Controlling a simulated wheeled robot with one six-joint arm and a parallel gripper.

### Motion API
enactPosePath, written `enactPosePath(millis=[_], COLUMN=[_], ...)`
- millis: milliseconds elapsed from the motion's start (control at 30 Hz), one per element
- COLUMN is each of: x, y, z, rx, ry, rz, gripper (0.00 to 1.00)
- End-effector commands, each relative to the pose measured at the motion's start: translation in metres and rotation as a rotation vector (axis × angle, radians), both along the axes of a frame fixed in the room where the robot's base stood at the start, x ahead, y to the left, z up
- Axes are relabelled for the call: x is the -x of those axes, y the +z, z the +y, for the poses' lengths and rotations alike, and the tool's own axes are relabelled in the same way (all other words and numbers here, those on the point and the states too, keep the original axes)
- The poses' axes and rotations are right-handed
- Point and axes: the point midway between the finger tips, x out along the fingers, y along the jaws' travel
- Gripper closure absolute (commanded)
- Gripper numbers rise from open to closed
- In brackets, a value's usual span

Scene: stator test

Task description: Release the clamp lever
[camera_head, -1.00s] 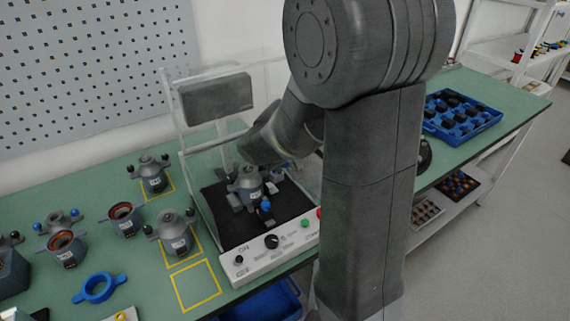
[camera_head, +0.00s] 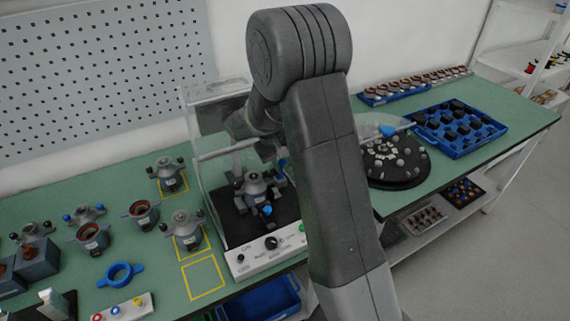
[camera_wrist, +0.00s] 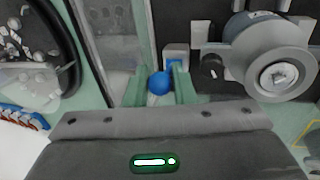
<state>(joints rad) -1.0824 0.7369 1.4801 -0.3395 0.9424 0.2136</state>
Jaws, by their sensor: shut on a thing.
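The clamp lever's round blue knob (camera_wrist: 159,83) sits between the two pale green fingers of my gripper (camera_wrist: 160,72) in the wrist view. The fingers are shut on it. A small grey-white block with a blue part lies just beyond the knob. The grey stator unit (camera_wrist: 276,73) is to the right of the gripper in the wrist view. In the head view the unit (camera_head: 256,187) sits on the black bed of the test station (camera_head: 232,228), with a blue knob (camera_head: 267,210) at its front. My arm hides the gripper there; a bit of blue (camera_head: 283,165) shows beside the arm.
Clear panels (camera_head: 204,185) stand around the station, with a control panel (camera_head: 268,249) in front. A black turntable (camera_head: 395,162) and a blue parts tray (camera_head: 460,129) are to the right. Several stator units and a blue ring (camera_head: 120,274) stand on the green table to the left.

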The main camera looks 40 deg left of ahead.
Motion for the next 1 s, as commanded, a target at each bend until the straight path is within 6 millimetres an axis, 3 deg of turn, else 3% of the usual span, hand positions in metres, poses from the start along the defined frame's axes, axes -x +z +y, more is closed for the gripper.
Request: enactPosePath(millis=[233, 867, 900, 1000], x=[-0.0063, -0.0074, -0.0074, -0.0072], y=[0.0036, 0.0030, 0.0029, 0.0026], z=[0.0126, 0.0150, 0.0150, 0.0142], rx=[-0.017, -0.015, -0.015, -0.013], ry=[0.004, 0.005, 0.005, 0.004], rz=[-0.010, -0.009, -0.009, -0.008], gripper=[1.00, 1.00, 0.74, 0.71])
